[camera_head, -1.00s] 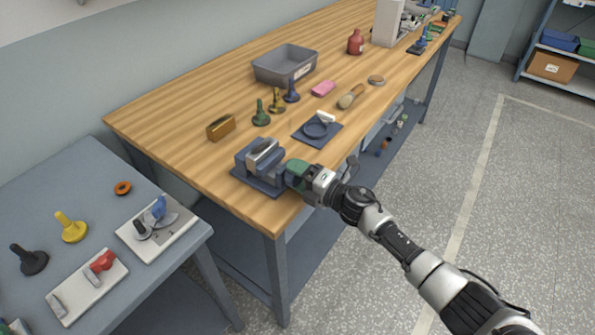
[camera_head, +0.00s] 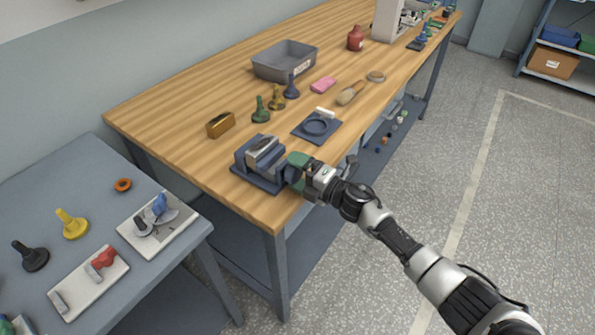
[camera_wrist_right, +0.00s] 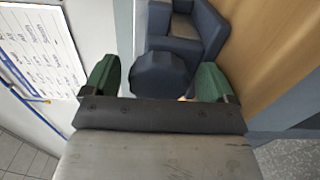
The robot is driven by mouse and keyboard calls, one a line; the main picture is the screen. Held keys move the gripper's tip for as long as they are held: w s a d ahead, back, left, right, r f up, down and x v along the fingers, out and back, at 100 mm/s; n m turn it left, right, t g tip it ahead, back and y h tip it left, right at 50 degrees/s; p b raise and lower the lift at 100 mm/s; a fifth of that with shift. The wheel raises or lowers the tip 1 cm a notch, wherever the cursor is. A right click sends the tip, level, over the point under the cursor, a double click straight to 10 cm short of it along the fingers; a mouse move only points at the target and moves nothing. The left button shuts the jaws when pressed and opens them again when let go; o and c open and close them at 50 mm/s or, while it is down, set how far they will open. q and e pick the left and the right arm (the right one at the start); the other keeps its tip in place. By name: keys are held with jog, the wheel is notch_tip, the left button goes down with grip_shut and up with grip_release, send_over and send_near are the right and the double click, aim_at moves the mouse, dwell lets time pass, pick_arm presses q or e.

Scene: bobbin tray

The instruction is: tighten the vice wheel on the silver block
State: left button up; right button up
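The blue vice (camera_head: 245,172) stands at the near front corner of the wooden bench, with the silver block (camera_head: 264,147) between its jaws. The dark blue vice wheel (camera_wrist_right: 160,75) faces my right wrist camera; the vice body (camera_wrist_right: 190,30) shows behind it. My right gripper (camera_head: 297,170) is at the wheel on the vice's right side. In the right wrist view its green fingers (camera_wrist_right: 157,80) stand one on each side of the wheel, with a visible gap on the left; contact on the right is unclear. My left gripper is out of view.
On the wooden bench (camera_head: 180,120) are a brush block (camera_head: 221,125), several bobbin-like pieces, a ring plate (camera_head: 317,127) and a grey bin (camera_head: 285,62). A blue-grey table (camera_head: 70,185) with levers stands at left. Floor at right is clear.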

jog(key=b+v, duration=0.1)
jog(key=v, duration=0.9)
jog(key=shift+s+d, duration=0.25)
jog(key=shift+d, duration=0.05)
jog(key=w+a+n+b, duration=0.2)
jog(key=a+n+b, duration=0.1)
jog(key=n, duration=0.3)
jog(key=w+a+n+b, duration=0.2)
jog(key=n+b, duration=0.2)
jog(key=n, duration=0.2)
jog(key=w+a+n+b, duration=0.1)
jog(key=a+n+b, duration=0.2)
jog(key=n, duration=0.3)
jog(key=shift+w+a+r+b, duration=0.15)
jog(key=shift+w+a+b, duration=0.25)
jog(key=shift+b, duration=0.2)
jog(key=shift+d, duration=0.1)
